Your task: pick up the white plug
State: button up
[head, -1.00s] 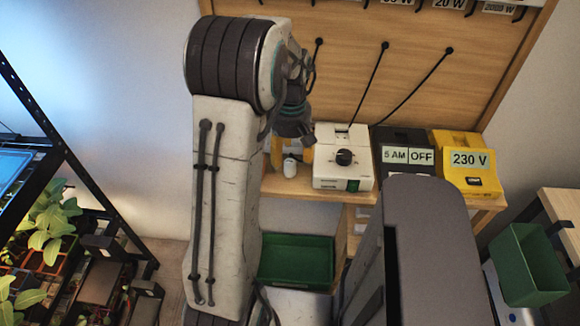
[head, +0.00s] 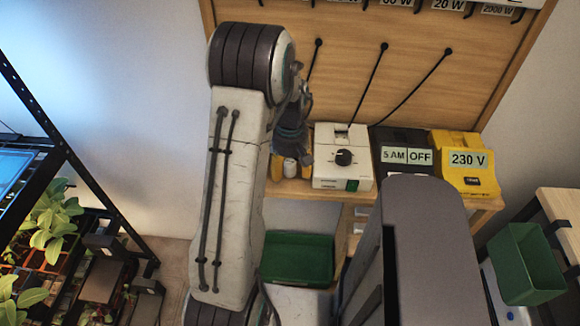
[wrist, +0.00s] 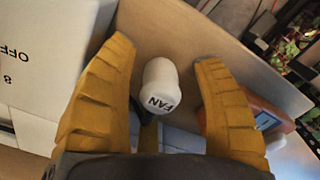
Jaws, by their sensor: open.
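The white plug (wrist: 161,85) is a small rounded cylinder with "FAN" on its end. In the wrist view it lies between the two yellow fingers of my gripper (wrist: 168,82), with space on both sides. My gripper is open and not touching it as far as I can see. In the head view the plug (head: 290,172) stands on the wooden shelf, left of the white box, partly hidden by my wrist. My gripper (head: 290,165) is there around it, its fingers only partly visible behind my arm.
A dark box reading "5 AM OFF" (head: 403,152) and a yellow "230 V" box (head: 465,162) follow. An orange object (wrist: 262,118) lies beside one finger. A green bin (head: 297,260) sits below.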

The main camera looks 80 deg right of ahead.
grip_shut()
dwell(0.4)
jog(key=shift+r, duration=0.1)
